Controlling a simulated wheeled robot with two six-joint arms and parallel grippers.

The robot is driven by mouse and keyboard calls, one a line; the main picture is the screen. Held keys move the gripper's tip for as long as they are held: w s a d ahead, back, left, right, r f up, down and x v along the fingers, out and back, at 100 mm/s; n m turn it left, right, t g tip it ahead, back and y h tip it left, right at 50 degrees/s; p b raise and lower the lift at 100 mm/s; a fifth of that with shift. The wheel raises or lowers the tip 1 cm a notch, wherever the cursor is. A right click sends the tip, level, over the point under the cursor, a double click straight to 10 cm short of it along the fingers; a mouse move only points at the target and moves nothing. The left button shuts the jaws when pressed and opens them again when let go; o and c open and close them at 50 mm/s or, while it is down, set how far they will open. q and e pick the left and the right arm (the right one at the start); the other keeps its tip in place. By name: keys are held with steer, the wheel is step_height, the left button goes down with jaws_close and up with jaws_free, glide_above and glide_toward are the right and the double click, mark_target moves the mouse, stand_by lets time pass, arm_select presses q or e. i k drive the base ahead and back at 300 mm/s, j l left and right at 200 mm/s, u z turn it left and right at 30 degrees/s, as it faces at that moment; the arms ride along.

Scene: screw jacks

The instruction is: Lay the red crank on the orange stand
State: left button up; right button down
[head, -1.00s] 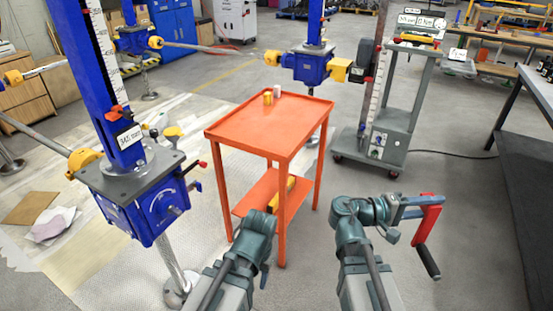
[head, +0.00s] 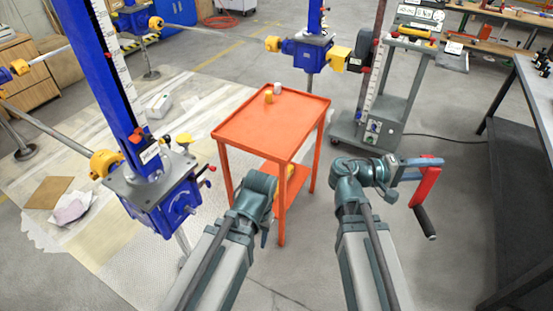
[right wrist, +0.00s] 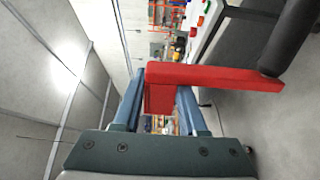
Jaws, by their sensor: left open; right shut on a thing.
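The red crank (head: 428,186) has a flat red arm and a black handle hanging down at its end. My right gripper (head: 420,168) is shut on the crank's red end, to the right of the stand and apart from it. In the right wrist view the crank (right wrist: 215,77) sits between the blue fingers (right wrist: 158,105), its black handle at upper right. The orange stand (head: 255,130) is a table with a rimmed top and a lower shelf. My left gripper (head: 262,186) is in front of the stand's near side; its fingers are largely hidden by my wrist.
A blue screw jack (head: 160,200) stands close on the left. A grey wheeled cart (head: 372,135) is behind right, a dark bench (head: 525,170) far right.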

mark_target(276, 124)
steer(key=i+l+u, duration=0.1)
steer(key=u, duration=0.75)
steer(key=i+l+u, duration=0.25)
steer(key=l, duration=0.15)
steer(key=l+u, duration=0.25)
steer(key=i+l+u, duration=0.1)
steer(key=l+u, duration=0.15)
steer(key=l, duration=0.3)
steer(key=l+u, duration=0.25)
steer(key=l, duration=0.2)
steer(key=l+u, duration=0.2)
steer(key=l, duration=2.95)
steer(key=u, duration=1.15)
steer(key=k+j, duration=0.1)
steer(key=k, duration=1)
